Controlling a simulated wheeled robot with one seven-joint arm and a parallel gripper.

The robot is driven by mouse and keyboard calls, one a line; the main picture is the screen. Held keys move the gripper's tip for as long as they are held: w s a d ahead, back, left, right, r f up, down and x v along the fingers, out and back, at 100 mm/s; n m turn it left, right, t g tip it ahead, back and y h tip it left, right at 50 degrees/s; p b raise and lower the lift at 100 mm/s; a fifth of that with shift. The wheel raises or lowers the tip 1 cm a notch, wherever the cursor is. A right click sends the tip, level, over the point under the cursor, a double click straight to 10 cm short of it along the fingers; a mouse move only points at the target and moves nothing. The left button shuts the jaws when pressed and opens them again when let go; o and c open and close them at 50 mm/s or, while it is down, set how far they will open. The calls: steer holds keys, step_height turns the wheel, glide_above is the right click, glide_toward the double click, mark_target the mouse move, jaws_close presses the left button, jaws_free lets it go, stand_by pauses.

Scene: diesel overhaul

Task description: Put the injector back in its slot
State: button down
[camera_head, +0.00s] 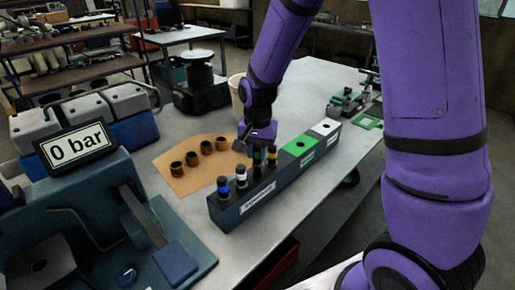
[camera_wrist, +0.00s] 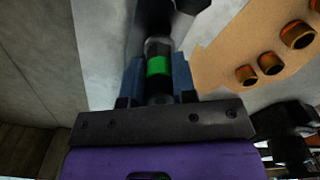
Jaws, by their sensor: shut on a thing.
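My gripper (camera_head: 258,143) is above the dark rack (camera_head: 233,217). In the wrist view its two blue fingers (camera_wrist: 158,72) are shut on the green-banded injector (camera_wrist: 158,66). This injector also shows in the head view (camera_head: 257,158), upright at the rack, between a white-banded injector (camera_head: 241,177) and a yellow-banded injector (camera_head: 272,155). A blue-banded injector (camera_head: 223,188) stands at the rack's near left end. I cannot tell whether the held injector's lower end is in a slot; the rack and neighbours hide it.
The rack's right end has a green section (camera_head: 299,147) and a white section (camera_head: 325,128), each with a dark hole. Several copper-brown sleeves (camera_head: 192,158) stand on a tan sheet behind it. A test stand with a "0 bar" display (camera_head: 76,146) is left. Bench space in front is clear.

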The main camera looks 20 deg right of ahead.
mark_target(258, 160)
steer(key=shift+f, duration=0.8)
stand_by(0.4)
steer(key=shift+f, duration=1)
steer(key=shift+c, duration=2.3)
jaws_free()
steer(key=shift+r, duration=3.5)
